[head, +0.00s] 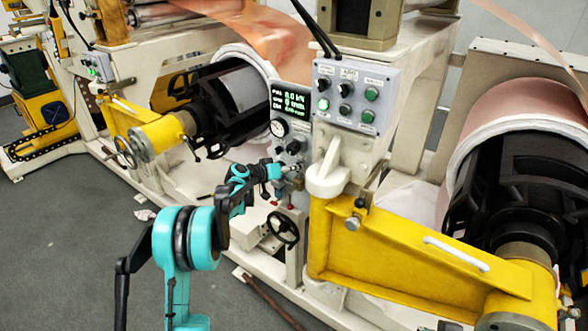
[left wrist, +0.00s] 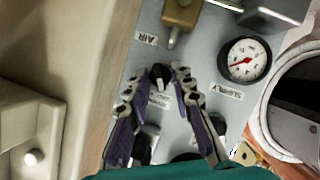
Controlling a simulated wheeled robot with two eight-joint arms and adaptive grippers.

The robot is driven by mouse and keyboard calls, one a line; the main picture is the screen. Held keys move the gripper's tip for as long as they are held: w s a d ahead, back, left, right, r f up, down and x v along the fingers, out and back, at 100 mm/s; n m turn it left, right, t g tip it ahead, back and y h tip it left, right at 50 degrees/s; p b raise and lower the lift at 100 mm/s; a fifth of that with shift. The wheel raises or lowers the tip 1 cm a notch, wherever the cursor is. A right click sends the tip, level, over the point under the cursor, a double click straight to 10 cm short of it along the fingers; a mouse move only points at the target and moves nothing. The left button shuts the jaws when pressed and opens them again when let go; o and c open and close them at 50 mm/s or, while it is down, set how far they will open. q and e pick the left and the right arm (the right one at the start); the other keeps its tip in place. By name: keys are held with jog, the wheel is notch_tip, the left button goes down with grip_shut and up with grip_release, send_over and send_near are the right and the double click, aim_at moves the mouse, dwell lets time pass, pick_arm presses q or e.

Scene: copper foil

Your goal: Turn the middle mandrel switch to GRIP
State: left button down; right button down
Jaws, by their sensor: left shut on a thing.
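A black switch knob (left wrist: 161,74) on the grey panel (left wrist: 200,50) sits between the two fingertips of my left gripper (left wrist: 168,74) in the left wrist view. The gripper is shut on this knob. A small label (left wrist: 162,100) next to the knob is too blurred to read, and I cannot tell which position the knob points to. In the head view my left gripper (head: 291,170) reaches the lower part of the small panel beside the middle machine frame, and its fingertips and the held knob are hard to make out. My right gripper is not in view.
A pressure gauge (left wrist: 244,60) and a brass fitting (left wrist: 182,15) are close to the fingers. A button box (head: 353,95) stands above right. A yellow arm (head: 400,250) is to the right, and a handwheel (head: 283,228) is below.

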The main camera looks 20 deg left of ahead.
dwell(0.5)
pick_arm(q)
jog(key=c, duration=1.7)
grip_release()
jog(key=shift+s+a, duration=0.1)
jog(key=v, duration=1.1)
jog(key=shift+s+a+r, duration=0.2)
jog(key=shift+s+a, duration=0.05)
jog(key=shift+s, duration=0.05)
